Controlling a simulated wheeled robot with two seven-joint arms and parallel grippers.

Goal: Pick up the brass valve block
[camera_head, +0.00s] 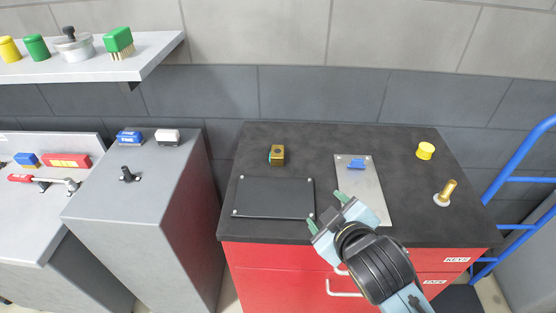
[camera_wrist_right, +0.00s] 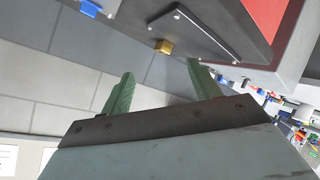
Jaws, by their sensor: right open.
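The brass valve block (camera_head: 277,155) is a small gold block with a dark top and a bit of green at its left side. It stands on the dark top of the red cabinet, behind the black plate. It also shows in the right wrist view (camera_wrist_right: 163,47), beyond the fingers. My right gripper (camera_head: 325,211) has green fingers, is open and empty, and is over the cabinet's front part, in front and to the right of the block. Its fingers also show spread apart in the right wrist view (camera_wrist_right: 160,85). My left gripper is not in view.
A black plate (camera_head: 272,197) lies between the block and the cabinet's front edge. A metal plate (camera_head: 373,205) with a blue piece (camera_head: 356,164) lies to the right. A yellow cap (camera_head: 425,151) and a brass post (camera_head: 447,190) stand farther right. The cabinet top around the block is clear.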

